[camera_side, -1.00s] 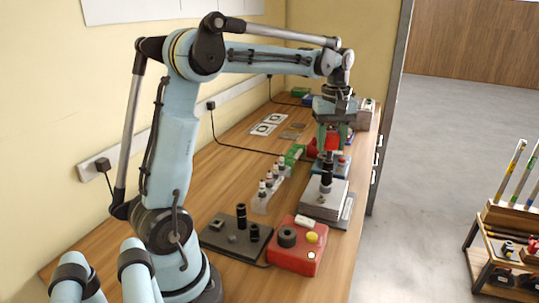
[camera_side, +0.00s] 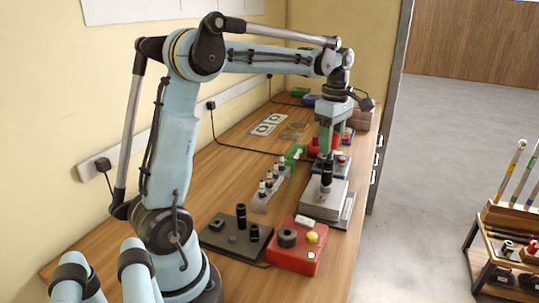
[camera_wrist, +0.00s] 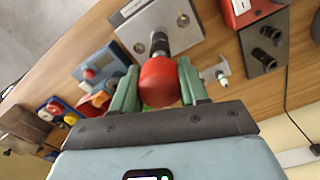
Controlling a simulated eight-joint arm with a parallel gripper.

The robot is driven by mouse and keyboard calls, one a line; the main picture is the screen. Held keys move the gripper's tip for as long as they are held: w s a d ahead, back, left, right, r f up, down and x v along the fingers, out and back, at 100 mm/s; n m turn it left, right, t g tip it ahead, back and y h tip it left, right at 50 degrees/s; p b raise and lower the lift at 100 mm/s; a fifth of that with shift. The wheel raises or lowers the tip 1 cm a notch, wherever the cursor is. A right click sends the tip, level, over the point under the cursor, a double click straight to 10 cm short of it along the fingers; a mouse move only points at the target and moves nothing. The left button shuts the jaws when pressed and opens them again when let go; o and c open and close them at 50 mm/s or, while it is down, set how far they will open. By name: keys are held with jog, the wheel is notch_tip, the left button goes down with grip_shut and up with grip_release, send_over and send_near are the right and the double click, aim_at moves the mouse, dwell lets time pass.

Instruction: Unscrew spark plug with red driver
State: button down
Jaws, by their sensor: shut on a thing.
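My gripper (camera_wrist: 158,88) is shut on the round red handle of the red driver (camera_wrist: 160,80), with a green finger on each side. In the side view my gripper (camera_side: 328,142) points straight down, and the driver's black lower part (camera_side: 326,172) stands upright below the fingers. The driver reaches down to the grey metal block (camera_side: 322,203), which also shows in the wrist view with round holes (camera_wrist: 132,22). The spark plug under the driver is hidden.
A red box with a dark knob (camera_side: 297,256) and a dark tray with black sockets (camera_side: 222,243) stand nearer the front. A blue-grey device (camera_wrist: 98,66) lies beside the block. Flat cards (camera_side: 264,128) lie on the bench at the back left. Bare wood lies between them.

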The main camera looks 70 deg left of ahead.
jog(key=n, duration=0.5)
jog(key=shift+f, duration=0.15)
jog(key=shift+n, duration=1)
jog(key=n, duration=0.6)
jog(key=c, duration=0.5)
grip_release()
